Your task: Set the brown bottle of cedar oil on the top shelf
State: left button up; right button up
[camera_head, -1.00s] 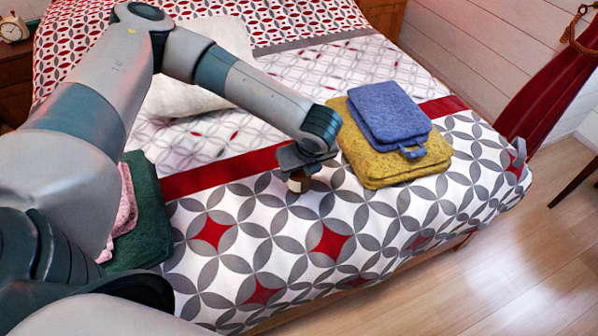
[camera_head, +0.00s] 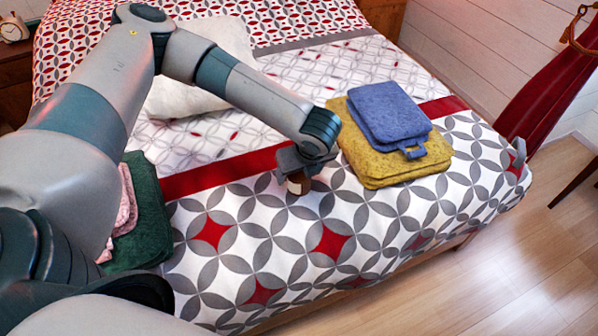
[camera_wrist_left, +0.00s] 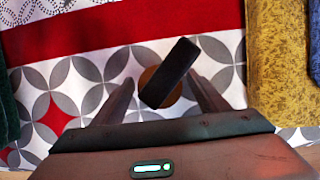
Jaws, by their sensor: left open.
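My left gripper (camera_head: 299,186) is low over the bed near its front side, pointing down. In the left wrist view its two fingers (camera_wrist_left: 160,80) stand apart, open, on either side of a small round brown thing (camera_wrist_left: 149,83) with a dark bar-shaped part across its top. This looks like the brown bottle seen from above; I cannot tell whether the fingers touch it. In the head view only a small brown and pale part of it (camera_head: 298,181) shows under the gripper; the rest is hidden. No shelf is in view. My right gripper is not in view.
A blue folded cloth (camera_head: 388,112) lies on a yellow one (camera_head: 425,165) just right of the gripper. Green (camera_head: 146,225) and pink (camera_head: 127,205) folded cloths lie left. A white pillow (camera_head: 215,75) lies behind. Open floor (camera_head: 520,255) is at right.

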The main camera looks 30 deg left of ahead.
pick_arm(q)
jog(key=p+v, duration=0.1)
jog(key=v, duration=1.1)
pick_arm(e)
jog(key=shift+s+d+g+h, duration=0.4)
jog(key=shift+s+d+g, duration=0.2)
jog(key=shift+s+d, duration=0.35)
pick_arm(q)
jog(key=shift+a, duration=0.1)
jog(key=shift+c, duration=0.5)
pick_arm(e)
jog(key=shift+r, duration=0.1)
